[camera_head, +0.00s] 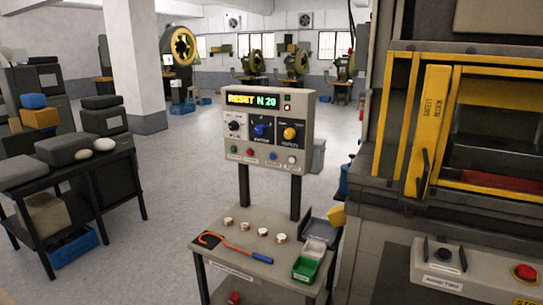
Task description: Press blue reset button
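A grey control panel (267,103) stands on two dark posts at the back of a small work table. Its display (254,99) reads "RESET N 20". A row of small buttons runs along the panel's lower edge: green, red, blue and white from left to right. The small blue button (274,156) is third in that row; its label is too small to read surely. Above it is a larger blue knob (261,130) between a black-and-white knob and a yellow knob (290,133). Neither of my grippers is in view.
The work table (240,251) holds several small coils, a red hooked tool with a blue handle, and a green bin (306,268). A press with a yellow guard (428,130) stands right. A dark rack (72,182) stands left, with open floor between.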

